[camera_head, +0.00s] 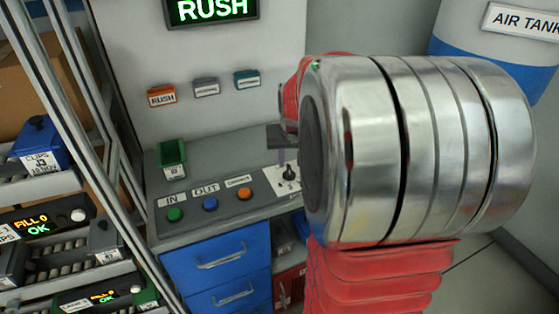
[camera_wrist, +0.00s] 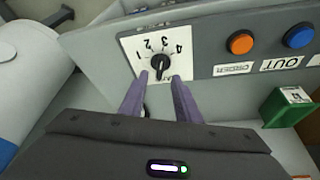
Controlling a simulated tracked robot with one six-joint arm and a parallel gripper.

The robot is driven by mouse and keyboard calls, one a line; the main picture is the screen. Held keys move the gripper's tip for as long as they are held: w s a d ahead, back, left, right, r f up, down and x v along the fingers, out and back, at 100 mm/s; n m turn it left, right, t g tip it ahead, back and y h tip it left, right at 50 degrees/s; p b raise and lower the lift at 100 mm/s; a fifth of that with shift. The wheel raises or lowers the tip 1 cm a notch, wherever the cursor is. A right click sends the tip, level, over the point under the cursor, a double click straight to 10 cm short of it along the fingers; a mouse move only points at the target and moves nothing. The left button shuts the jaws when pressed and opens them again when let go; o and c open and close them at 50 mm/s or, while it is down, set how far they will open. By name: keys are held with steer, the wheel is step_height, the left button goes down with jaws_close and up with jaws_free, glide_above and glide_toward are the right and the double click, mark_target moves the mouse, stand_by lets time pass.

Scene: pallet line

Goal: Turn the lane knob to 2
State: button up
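The lane knob (camera_wrist: 160,64) is black and sits on a white dial plate (camera_wrist: 131,43) marked 1, 2, 3 and 4, which appears upside down in the wrist view. Which number the knob points to is too small to tell surely. My gripper (camera_wrist: 160,79) is open, with its two purple fingertips apart, one on each side below the knob in the picture; contact cannot be told.
Green (camera_head: 174,214), blue (camera_head: 210,204) and orange (camera_head: 244,193) buttons sit left of the knob. A green bin (camera_head: 172,155) stands behind them. Blue drawers (camera_head: 220,257) are below the panel. A shelf rack (camera_head: 60,235) is at left, a blue and white tank (camera_head: 470,35) at right.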

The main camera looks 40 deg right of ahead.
mark_target(290, 170)
steer(key=shift+x, duration=2.7)
steer(key=shift+c, duration=0.3)
jaws_close()
